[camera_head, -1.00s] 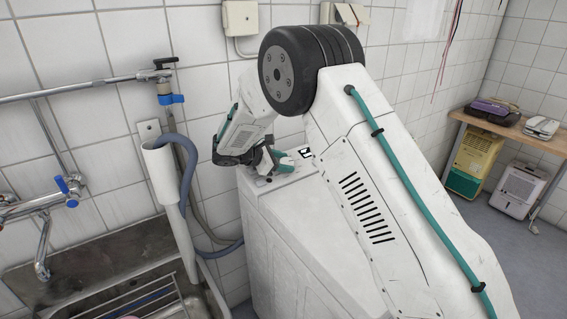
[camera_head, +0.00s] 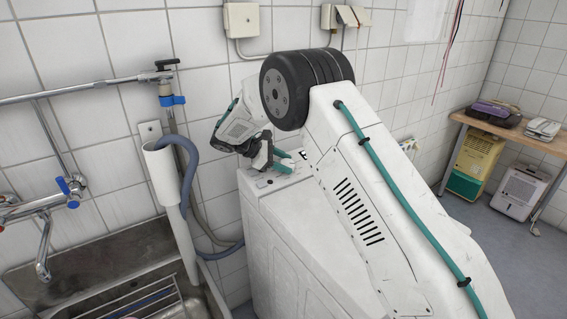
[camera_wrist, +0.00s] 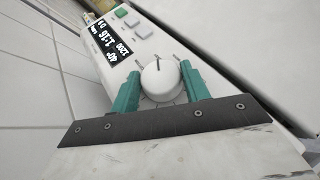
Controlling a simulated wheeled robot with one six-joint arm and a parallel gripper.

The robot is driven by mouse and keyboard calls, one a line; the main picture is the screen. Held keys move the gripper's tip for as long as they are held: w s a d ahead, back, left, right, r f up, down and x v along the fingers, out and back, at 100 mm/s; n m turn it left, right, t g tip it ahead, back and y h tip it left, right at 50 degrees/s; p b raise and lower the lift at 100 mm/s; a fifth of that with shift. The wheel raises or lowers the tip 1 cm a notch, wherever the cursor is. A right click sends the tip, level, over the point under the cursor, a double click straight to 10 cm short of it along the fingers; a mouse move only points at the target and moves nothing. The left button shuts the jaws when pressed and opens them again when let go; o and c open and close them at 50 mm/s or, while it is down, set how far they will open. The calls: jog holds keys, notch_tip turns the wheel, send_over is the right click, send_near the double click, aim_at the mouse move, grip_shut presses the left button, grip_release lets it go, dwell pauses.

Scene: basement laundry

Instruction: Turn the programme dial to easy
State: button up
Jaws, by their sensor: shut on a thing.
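The programme dial (camera_wrist: 161,80) is a round white knob with a dark pointer line, on the washing machine's panel. In the wrist view it sits between the two teal fingers of my gripper (camera_wrist: 161,88), which are shut on its sides. Small dark marks lie around the dial, but their words are too small to read. A black display (camera_wrist: 110,38) beside the dial shows white text, including what looks like 1:16, 1200 and 40°. In the head view my gripper (camera_head: 276,165) is at the panel on top of the white washing machine (camera_head: 275,235); the dial is hidden there.
A green button (camera_wrist: 120,13) and a pale button (camera_wrist: 143,30) lie near the display. A sink (camera_head: 120,265) with taps and a grey hose (camera_head: 185,165) stand left of the machine. A tiled wall is close behind.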

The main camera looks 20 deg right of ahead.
jog(key=o, duration=1)
jog(key=v, duration=0.8)
